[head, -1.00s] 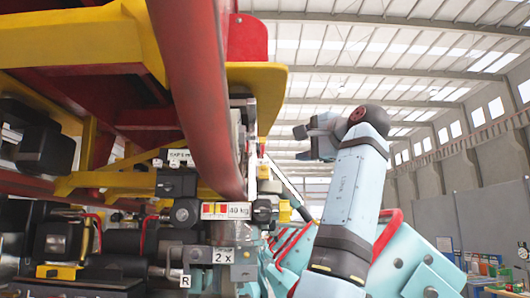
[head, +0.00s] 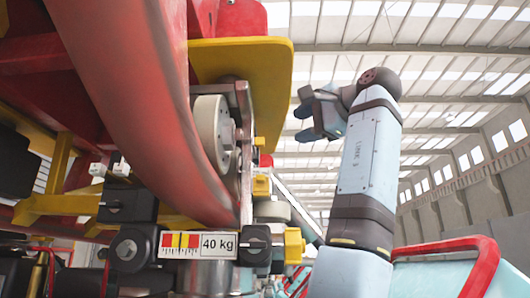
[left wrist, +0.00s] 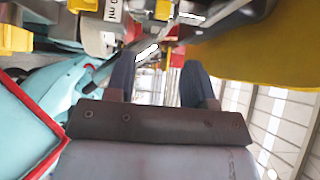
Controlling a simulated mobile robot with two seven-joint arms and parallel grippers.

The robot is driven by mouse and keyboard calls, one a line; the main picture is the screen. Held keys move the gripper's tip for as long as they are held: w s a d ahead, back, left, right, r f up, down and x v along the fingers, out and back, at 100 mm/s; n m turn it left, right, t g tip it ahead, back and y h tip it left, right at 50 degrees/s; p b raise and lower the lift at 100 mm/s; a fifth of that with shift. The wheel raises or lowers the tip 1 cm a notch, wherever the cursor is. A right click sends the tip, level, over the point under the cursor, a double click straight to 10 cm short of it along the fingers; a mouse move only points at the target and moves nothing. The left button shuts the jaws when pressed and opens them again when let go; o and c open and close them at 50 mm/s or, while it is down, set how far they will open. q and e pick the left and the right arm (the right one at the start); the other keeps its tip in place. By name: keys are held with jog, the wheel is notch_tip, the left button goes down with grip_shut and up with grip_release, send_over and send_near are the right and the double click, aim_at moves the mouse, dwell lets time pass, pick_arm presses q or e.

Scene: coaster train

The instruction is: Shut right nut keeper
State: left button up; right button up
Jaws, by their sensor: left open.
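Two black blocks with round knobs flank the "40 kg" label (head: 200,245) under the red rail. The right block (head: 255,245) has a yellow piece (head: 293,246) at its right side. It may be the right nut keeper, but I cannot tell surely, nor whether it is open or shut. The left block (head: 127,248) is by the label's left end. My left gripper (head: 318,112) is open and empty, up and to the right of these parts, apart from them. In the left wrist view its two dark fingers (left wrist: 158,75) are spread, with nothing clear between them. My right gripper is not in view.
The big red rail (head: 140,90) and a yellow plate (head: 240,62) overhang the parts. A pale wheel (head: 211,130) stands against the rail. A light-blue structure with a red edge (head: 480,262) is at lower right. Open air lies around the left gripper.

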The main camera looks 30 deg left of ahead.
aim_at(263, 140)
pick_arm(q)
jog(key=p+x, duration=0.1)
jog(key=x, duration=0.4)
jog(key=p+x, duration=0.2)
jog(key=x, duration=0.4)
jog(key=shift+s+a+r, duration=0.15)
jog(key=shift+a+r, duration=0.05)
jog(key=shift+a, duration=0.75)
jog(key=shift+a+f, duration=0.1)
jog(key=shift+a, duration=0.15)
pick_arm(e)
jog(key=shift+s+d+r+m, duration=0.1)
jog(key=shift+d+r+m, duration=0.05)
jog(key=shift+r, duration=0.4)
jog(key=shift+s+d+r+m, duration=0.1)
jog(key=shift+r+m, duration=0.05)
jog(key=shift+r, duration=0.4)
